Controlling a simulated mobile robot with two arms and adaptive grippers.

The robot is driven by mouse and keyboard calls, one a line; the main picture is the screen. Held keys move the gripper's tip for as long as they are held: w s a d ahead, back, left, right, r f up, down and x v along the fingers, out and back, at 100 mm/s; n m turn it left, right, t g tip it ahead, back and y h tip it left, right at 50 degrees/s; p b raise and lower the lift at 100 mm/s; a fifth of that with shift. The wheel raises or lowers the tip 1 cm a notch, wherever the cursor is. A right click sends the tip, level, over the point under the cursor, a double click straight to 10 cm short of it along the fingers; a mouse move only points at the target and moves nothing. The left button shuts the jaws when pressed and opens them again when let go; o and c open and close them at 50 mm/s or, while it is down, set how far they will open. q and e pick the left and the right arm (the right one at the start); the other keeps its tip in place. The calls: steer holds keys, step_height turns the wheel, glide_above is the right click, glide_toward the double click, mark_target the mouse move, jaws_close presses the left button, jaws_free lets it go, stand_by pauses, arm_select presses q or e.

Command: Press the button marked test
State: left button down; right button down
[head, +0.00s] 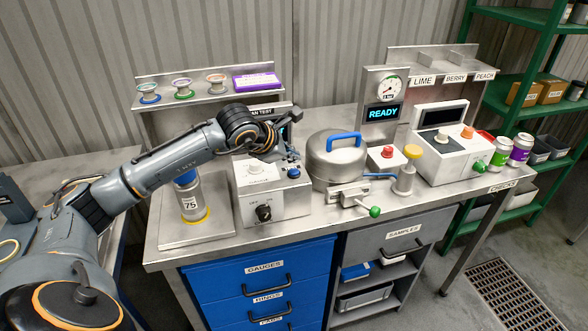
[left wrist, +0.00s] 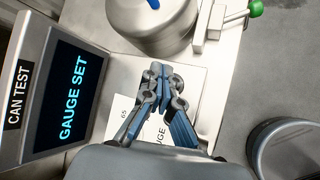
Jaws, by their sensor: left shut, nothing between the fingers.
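No label reading just "test" is legible beside a button. The screen (left wrist: 68,97) reads "GAUGE SET" beside a "CAN TEST" label (left wrist: 17,96). My right gripper is out of view.
A steel pot-like chamber (head: 337,165) with a blue handle stands right of the box. A cylinder marked 75 (head: 192,203) stands to the left. Beyond the chamber are a red button (head: 387,152), a "READY" display (head: 383,112) and a second control box (head: 445,160).

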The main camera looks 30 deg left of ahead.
mark_target(292, 172)
arm_select(q)
steer(key=shift+r+p, duration=0.7)
steer(key=shift+r, duration=1.1)
